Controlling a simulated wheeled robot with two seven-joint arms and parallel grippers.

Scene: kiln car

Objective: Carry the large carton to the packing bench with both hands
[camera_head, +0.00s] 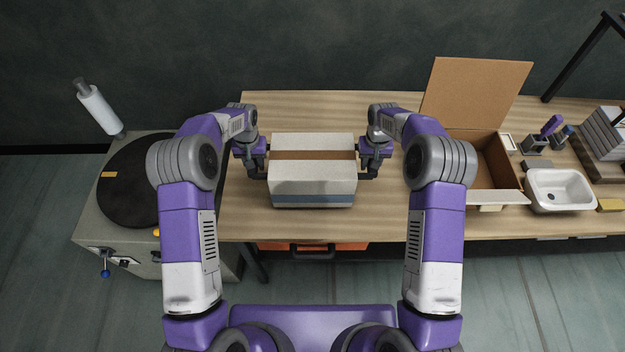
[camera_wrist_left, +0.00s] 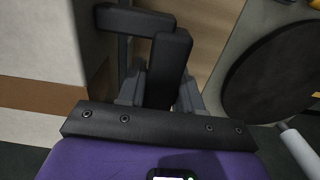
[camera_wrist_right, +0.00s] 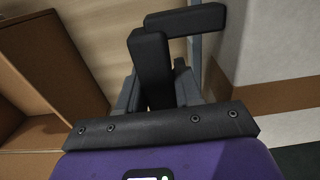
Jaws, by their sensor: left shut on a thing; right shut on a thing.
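The large carton (camera_head: 312,185) is white with a brown tape band across its top and a blue-grey stripe low on its front. It is level, over the left part of the wooden packing bench (camera_head: 400,220); I cannot tell for sure whether it touches the top. My left gripper (camera_head: 261,172) is shut on the carton's left side, and my right gripper (camera_head: 365,172) is shut on its right side. The carton's wall also shows in the left wrist view (camera_wrist_left: 38,50) and in the right wrist view (camera_wrist_right: 285,55). The exact finger contact is partly hidden.
An open brown box (camera_head: 490,165) with a raised lid stands right of my right arm. A white basin (camera_head: 560,190) and stacked grey-white items (camera_head: 600,135) are further right. A cabinet with a dark round plate (camera_head: 135,185) is at left. Bare wood shows behind the carton.

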